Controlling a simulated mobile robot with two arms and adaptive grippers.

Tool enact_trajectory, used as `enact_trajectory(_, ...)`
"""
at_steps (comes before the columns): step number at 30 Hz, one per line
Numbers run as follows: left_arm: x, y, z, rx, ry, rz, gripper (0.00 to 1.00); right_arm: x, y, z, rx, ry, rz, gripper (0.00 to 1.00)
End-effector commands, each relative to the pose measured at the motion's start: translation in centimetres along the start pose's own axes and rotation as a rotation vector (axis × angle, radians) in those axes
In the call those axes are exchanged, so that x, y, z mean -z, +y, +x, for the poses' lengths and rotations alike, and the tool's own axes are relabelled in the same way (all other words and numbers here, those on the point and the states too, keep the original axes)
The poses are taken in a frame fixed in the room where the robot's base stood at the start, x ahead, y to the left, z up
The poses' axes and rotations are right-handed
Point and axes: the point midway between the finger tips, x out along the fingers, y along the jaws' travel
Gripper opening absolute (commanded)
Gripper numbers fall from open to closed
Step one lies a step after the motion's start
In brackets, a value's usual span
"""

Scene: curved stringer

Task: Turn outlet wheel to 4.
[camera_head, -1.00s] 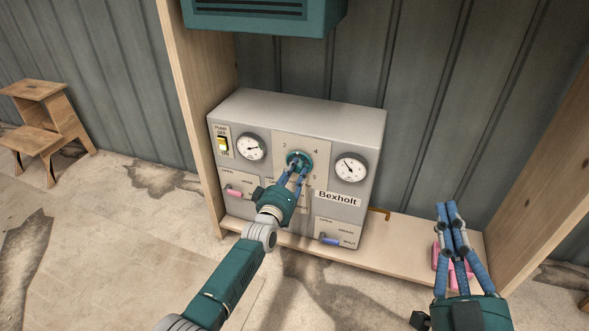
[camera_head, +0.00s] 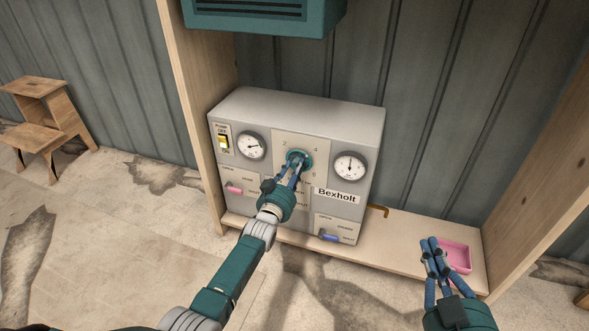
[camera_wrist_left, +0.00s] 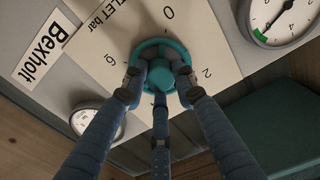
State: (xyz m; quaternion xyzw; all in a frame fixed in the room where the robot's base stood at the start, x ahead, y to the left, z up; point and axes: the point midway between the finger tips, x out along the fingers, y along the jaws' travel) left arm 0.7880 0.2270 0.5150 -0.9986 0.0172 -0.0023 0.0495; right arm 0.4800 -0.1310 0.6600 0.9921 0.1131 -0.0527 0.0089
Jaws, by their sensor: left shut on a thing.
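The outlet wheel (camera_head: 306,156) is a small teal handwheel on the beige dial plate of the grey Bexholt panel box. It also shows in the left wrist view (camera_wrist_left: 150,46). My left gripper (camera_head: 296,162) is shut on the wheel, its blue fingers around the rim and hub. In the left wrist view the printed 0, 2 and 6 show around the wheel; fingers cover part of the dial, and I cannot make out a pointer. My right gripper (camera_head: 431,243) is away at the lower right, fingers close together, in front of a pink tray (camera_head: 458,256).
Two round gauges, left (camera_head: 251,146) and right (camera_head: 350,166), flank the dial. A yellow switch (camera_head: 223,141), a pink lever (camera_head: 235,189) and a blue lever (camera_head: 329,237) are on the panel. Wooden side boards (camera_head: 190,110) frame the shelf. A wooden step stool (camera_head: 40,120) stands left.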

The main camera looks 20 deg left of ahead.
Motion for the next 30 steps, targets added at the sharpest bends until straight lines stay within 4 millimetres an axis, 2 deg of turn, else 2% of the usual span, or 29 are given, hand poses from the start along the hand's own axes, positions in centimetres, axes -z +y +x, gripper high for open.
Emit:
enact_trajectory(1,-0.68,0.46,-0.21,-0.006,-0.013,0.019,0.01,-0.10,0.02,-0.02,0.000,-0.004,0.000,0.00)
enact_trajectory(9,-0.77,0.38,-0.23,-0.006,-0.014,0.089,0.01,-0.43,0.06,-0.04,-0.001,-0.017,0.000,0.00)
enact_trajectory(23,-0.87,0.31,-0.27,-0.005,-0.016,0.097,0.01,-0.46,0.08,-0.06,-0.002,-0.018,0.000,0.00)
enact_trajectory(24,-0.88,0.30,-0.27,-0.005,-0.016,0.097,0.35,-0.46,0.08,-0.06,-0.002,-0.018,0.000,0.00)
enact_trajectory(26,-0.80,0.27,-0.24,-0.004,-0.015,0.097,0.46,-0.44,0.08,-0.06,-0.002,-0.018,0.000,0.00)
enact_trajectory(30,-0.51,0.13,-0.15,-0.002,-0.009,0.097,0.46,-0.43,0.08,-0.06,-0.002,-0.017,0.000,0.00)
